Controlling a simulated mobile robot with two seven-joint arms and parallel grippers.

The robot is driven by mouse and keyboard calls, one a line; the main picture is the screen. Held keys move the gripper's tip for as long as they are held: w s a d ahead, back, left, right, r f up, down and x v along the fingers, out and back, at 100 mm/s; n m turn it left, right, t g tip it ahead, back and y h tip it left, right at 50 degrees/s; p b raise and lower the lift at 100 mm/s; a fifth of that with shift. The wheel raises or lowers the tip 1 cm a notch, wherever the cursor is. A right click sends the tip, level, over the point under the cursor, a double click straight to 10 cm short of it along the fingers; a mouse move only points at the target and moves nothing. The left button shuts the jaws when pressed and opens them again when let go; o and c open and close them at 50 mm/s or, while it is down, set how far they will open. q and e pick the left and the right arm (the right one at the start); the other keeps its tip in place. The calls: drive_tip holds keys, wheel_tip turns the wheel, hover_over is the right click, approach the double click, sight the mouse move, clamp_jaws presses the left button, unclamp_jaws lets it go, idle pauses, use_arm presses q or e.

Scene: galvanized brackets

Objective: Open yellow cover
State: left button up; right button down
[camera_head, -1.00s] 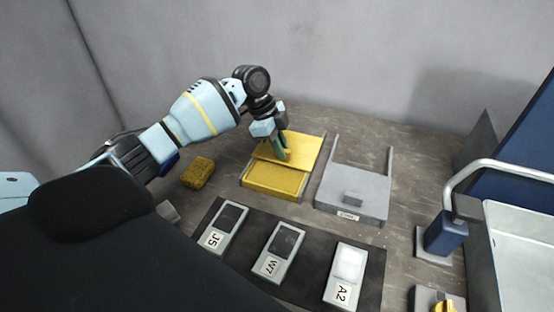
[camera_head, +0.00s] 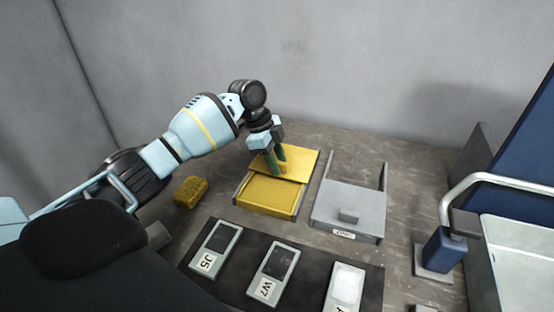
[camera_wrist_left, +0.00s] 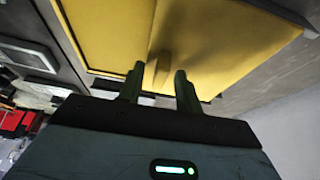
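The yellow cover (camera_head: 300,162) is a flat plate at the back of a low yellow box; the box's front part (camera_head: 266,195) shows in front of it, slightly lower. My left gripper (camera_head: 277,166) points down at the cover from above. In the left wrist view, the cover (camera_wrist_left: 225,35) has a small upright yellow handle (camera_wrist_left: 161,66). It lies between the two fingertips of my left gripper (camera_wrist_left: 159,74), with gaps showing on both sides. The fingers are open. My right gripper is not in view.
A grey cover (camera_head: 350,205) with two rails stands right of the yellow box. A yellow sponge (camera_head: 190,191) lies to the left. Labelled plates J5 (camera_head: 215,247) and W7 (camera_head: 272,273) lie on a dark mat in front. A steel basin (camera_head: 520,255) is at the right.

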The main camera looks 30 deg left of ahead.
use_arm(q)
drive_tip(key=v, duration=0.7)
drive_tip(key=shift+a+r, duration=0.2)
drive_tip(key=shift+r, duration=0.2)
drive_tip(key=shift+s+f, duration=0.1)
